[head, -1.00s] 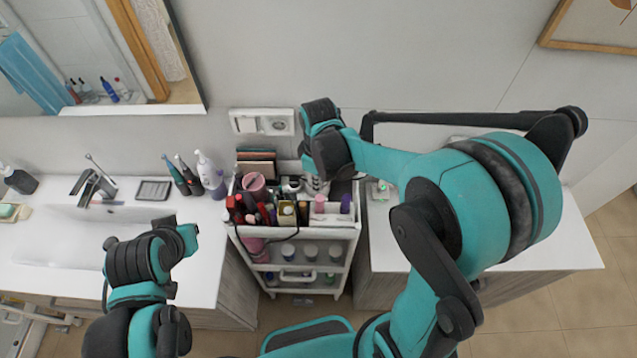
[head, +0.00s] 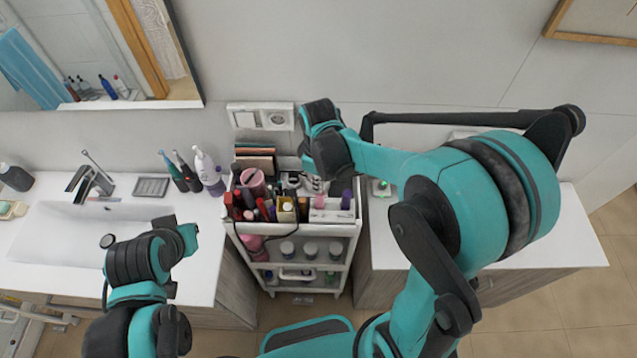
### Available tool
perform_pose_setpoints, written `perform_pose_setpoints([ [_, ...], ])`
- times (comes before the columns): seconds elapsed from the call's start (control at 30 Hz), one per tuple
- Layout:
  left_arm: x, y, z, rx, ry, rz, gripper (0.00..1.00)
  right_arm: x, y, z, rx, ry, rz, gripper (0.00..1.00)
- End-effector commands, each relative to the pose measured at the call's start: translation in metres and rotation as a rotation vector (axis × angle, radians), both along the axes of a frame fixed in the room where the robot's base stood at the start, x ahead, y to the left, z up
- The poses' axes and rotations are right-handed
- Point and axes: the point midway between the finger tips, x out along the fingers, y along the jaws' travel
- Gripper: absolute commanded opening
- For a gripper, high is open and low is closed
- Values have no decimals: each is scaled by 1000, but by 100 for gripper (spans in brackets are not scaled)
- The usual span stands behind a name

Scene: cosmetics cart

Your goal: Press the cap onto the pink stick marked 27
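A pink stick (head: 319,201) stands in the white holder (head: 331,216) at the right side of the cart's top tray, with a purple one (head: 346,199) to its right. Any marking is too small to read. No separate cap can be made out. My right gripper (head: 313,184) hangs from its wrist just behind the pink stick, over the back of the tray. Its fingers are small and partly hidden by the wrist, so I cannot tell whether they hold anything.
The cart (head: 292,229) stands between two counters. Its top tray is crowded with cosmetics, a pink cup (head: 253,181) and palettes (head: 256,158). Several bottles stand on the left counter near the cart. The right counter (head: 530,235) is mostly clear.

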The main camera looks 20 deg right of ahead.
Motion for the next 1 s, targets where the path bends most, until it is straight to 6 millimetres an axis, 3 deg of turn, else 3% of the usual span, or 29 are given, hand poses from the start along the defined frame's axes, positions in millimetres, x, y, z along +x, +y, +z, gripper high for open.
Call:
perform_pose_setpoints([
  [0.53, 0, 0, -16, 0, 0, 0, 0, 0, 0, -18, 0, 0, 0, 0],
  [1.0, 0, 0, -13, 0, 0, 0, 0, 0, 0, -15, 0, 0, 0, 0],
])
